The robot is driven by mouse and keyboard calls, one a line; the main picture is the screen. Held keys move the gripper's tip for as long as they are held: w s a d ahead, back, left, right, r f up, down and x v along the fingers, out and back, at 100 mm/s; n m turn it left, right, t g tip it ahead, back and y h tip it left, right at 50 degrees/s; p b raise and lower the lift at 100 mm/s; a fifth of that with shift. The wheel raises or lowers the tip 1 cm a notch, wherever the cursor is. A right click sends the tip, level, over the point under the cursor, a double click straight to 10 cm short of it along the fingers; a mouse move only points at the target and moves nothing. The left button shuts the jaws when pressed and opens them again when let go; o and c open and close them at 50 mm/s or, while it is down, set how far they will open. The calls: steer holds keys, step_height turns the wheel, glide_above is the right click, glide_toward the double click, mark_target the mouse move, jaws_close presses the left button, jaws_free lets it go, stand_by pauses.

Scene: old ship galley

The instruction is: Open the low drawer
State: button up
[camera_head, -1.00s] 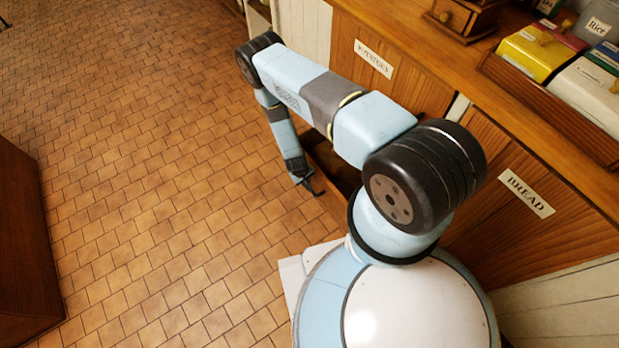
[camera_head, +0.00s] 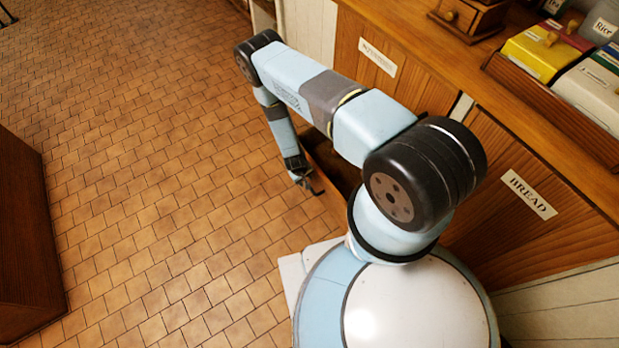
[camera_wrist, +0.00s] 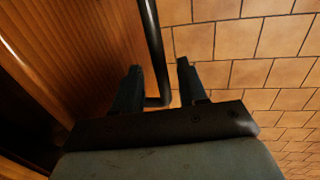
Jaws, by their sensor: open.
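The low drawer (camera_head: 328,186) is a wooden front low on the cabinet, mostly hidden behind my arm in the head view. A dark gap shows between it and the cabinet, so it appears partly pulled out. In the wrist view its slatted wooden front (camera_wrist: 85,45) fills the left side, with a dark space beyond its edge. A dark bar handle (camera_wrist: 153,40) stands off this front and bends back towards it. My gripper (camera_wrist: 158,66) is open, with the handle between its two fingers. In the head view my gripper (camera_head: 311,184) is low beside the drawer; contact cannot be told.
The wooden counter (camera_head: 440,55) above carries a yellow box (camera_head: 543,52) and other containers. A cabinet front labelled BREAD (camera_head: 529,194) is at the right. A dark wooden unit (camera_head: 25,235) stands at the left. The tiled floor (camera_head: 160,190) between is clear.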

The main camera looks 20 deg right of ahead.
step_height(320, 180, up, 13)
steer(key=a, duration=0.2)
steer(key=shift+s+a+r, duration=0.2)
steer(key=shift+s+a, duration=0.1)
steer(key=shift+s, duration=0.1)
stand_by(0.6)
